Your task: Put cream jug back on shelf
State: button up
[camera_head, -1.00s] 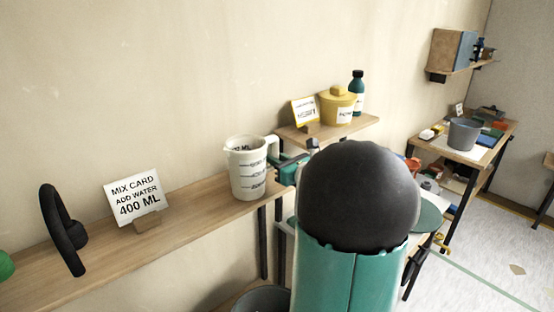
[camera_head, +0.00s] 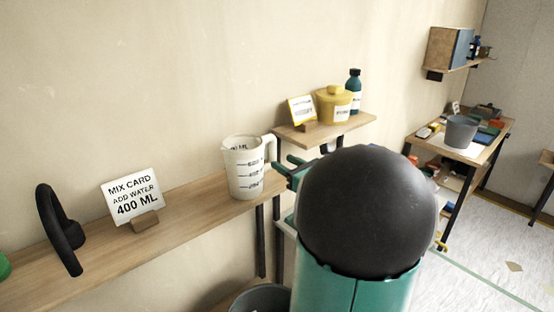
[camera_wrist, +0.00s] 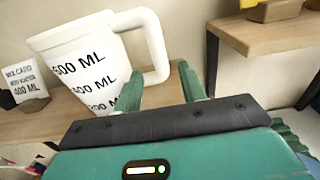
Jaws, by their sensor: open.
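The cream jug (camera_head: 243,168), with black ML markings and a looped handle, stands upright on the long wooden shelf (camera_head: 190,208), near its right end. In the wrist view the jug (camera_wrist: 82,62) is close, with its handle (camera_wrist: 154,45) toward me. My gripper (camera_wrist: 160,88) is open and empty, its two green fingers apart just short of the handle. The left finger overlaps the jug's lower side in the picture; I cannot tell if it touches. In the head view my gripper (camera_head: 284,170) is right of the jug, partly hidden behind my dark arm joint.
A mix card reading 400 ML (camera_head: 133,197) and a black ring-shaped object (camera_head: 62,230) stand left of the jug. A higher small shelf (camera_head: 325,130) with a yellow pot (camera_head: 333,104) and a teal bottle (camera_head: 355,90) is close on the right. A bucket (camera_head: 262,299) is below.

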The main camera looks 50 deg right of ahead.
jog(key=s, duration=0.7)
jog(key=w+a+f+n+g+y, duration=0.15)
jog(key=a+n+g+y, duration=0.25)
jog(key=a+n, duration=0.7)
jog(key=w+a+f+n+g+y, duration=0.1)
jog(key=w+a+n+g+y, duration=0.35)
jog(key=a, duration=1.25)
jog(key=s+a+f+n+g+h, duration=0.1)
jog(key=s+a+n+h, duration=0.2)
jog(key=n, duration=0.8)
jog(key=s+a+f+n+g+h, duration=0.1)
jog(key=s+a+n+g+h, duration=0.1)
jog(key=s+a+n, duration=0.6)
jog(key=n+h, duration=0.1)
jog(key=n, duration=0.2)
jog(key=shift+s+a, duration=0.15)
jog(key=shift+a, duration=0.05)
jog(key=shift+g, duration=0.25)
jog(key=shift+c, duration=0.5)
jog(key=shift+d, duration=0.15)
